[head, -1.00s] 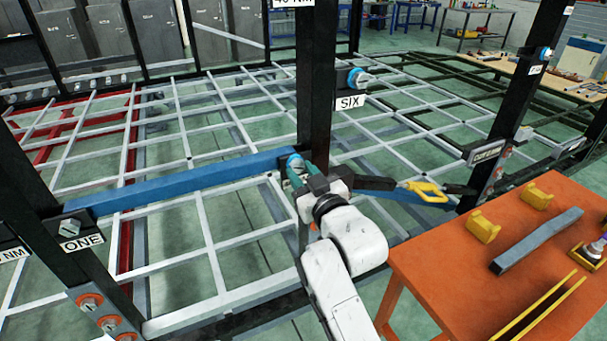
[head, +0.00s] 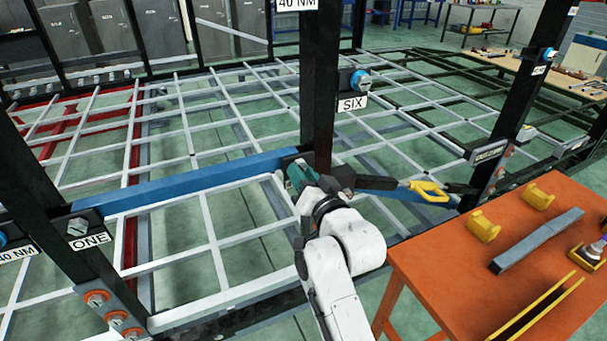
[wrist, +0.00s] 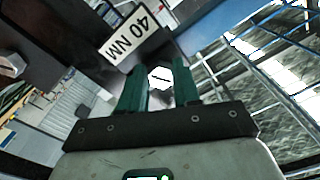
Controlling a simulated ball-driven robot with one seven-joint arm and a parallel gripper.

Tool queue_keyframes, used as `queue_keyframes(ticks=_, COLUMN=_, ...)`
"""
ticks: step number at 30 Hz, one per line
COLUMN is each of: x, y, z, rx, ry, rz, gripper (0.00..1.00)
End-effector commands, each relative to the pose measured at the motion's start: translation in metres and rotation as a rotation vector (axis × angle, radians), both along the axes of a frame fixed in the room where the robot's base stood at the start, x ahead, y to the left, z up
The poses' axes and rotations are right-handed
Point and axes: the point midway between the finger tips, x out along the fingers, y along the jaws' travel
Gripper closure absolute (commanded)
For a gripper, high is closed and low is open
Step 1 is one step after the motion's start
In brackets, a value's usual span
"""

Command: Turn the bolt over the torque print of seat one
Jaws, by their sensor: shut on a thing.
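My gripper (head: 298,173) has green fingers and reaches to the dark middle post (head: 319,75), near the right end of the blue beam. In the wrist view my gripper (wrist: 160,92) is shut on a pale hex bolt (wrist: 159,77) with a dark line across its face. A tilted "40 NM" print (wrist: 126,38) sits up and left of this bolt. In the head view my gripper hides the bolt. The "ONE" label (head: 88,240) is on the left post, below a grey bolt (head: 78,226). Another "40 NM" print (head: 18,254) is left of it.
The blue beam (head: 190,182) spans from the left post to the middle post. A bolt with a blue collar (head: 361,80) is above the "SIX" label (head: 352,104). An orange table (head: 440,265) at right holds a grey bar and yellow blocks.

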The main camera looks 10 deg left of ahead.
Motion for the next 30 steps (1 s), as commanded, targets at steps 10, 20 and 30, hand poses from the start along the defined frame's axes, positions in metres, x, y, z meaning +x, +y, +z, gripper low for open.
queue_keyframes(ticks=10, x=-0.0004, y=-0.0014, z=-0.0039, rx=0.012, ry=0.016, rz=-0.002, gripper=0.99)
queue_keyframes(ticks=20, x=-0.0001, y=-0.0012, z=-0.0026, rx=0.012, ry=0.014, rz=-0.002, gripper=0.53)
queue_keyframes(ticks=30, x=-0.0004, y=-0.0005, z=-0.0006, rx=0.014, ry=0.01, rz=-0.001, gripper=0.43)
